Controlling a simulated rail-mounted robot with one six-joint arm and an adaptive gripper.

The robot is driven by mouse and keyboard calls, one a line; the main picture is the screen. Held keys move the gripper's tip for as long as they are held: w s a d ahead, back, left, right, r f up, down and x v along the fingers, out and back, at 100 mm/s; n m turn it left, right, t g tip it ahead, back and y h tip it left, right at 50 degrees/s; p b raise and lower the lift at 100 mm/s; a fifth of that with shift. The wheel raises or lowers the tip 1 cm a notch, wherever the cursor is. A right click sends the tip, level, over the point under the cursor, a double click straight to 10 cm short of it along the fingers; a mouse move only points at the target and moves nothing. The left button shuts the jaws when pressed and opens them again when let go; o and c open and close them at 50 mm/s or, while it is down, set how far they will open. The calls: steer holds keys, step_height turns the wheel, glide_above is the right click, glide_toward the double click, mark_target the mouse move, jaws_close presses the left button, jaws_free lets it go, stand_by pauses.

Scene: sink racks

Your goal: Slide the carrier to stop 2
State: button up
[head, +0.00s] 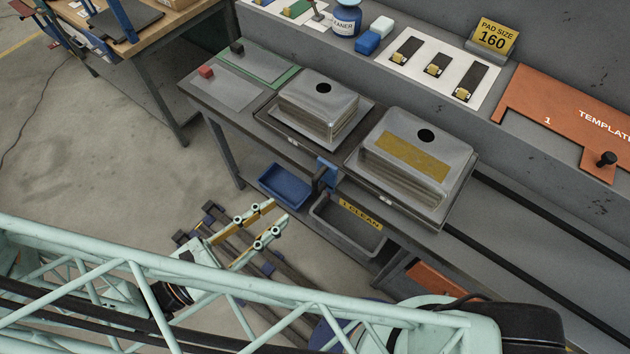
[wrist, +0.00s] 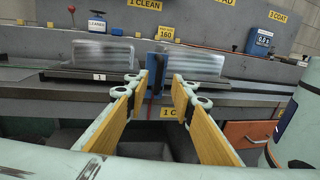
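The carrier (head: 350,167) appears to be the dark frame on the bench rails bearing two grey metal sinks, a smaller left sink (head: 318,100) and a larger right sink (head: 425,150). A blue plate with a dark upright handle (head: 319,180) stands at its front between the sinks. My gripper (head: 279,212) is open and empty, with yellow-padded fingers pointing at the handle. In the head view the fingertips are apart from it, on the near side. In the wrist view the handle (wrist: 156,80) shows in the gap between the fingertips. No marker for stop 2 is readable.
Dark rails (head: 540,216) run clear to the right of the larger sink. A blue bin (head: 284,186) and a grey bin marked "1 CLEAN" (head: 350,226) sit below the bench front. A plate marked "1" (wrist: 98,77) is left of the handle. An orange template (head: 560,115) lies behind.

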mark_target(313, 185)
steer(key=shift+x, duration=6.8)
steer(key=shift+d, duration=0.1)
steer(key=shift+c, duration=0.8)
jaws_close()
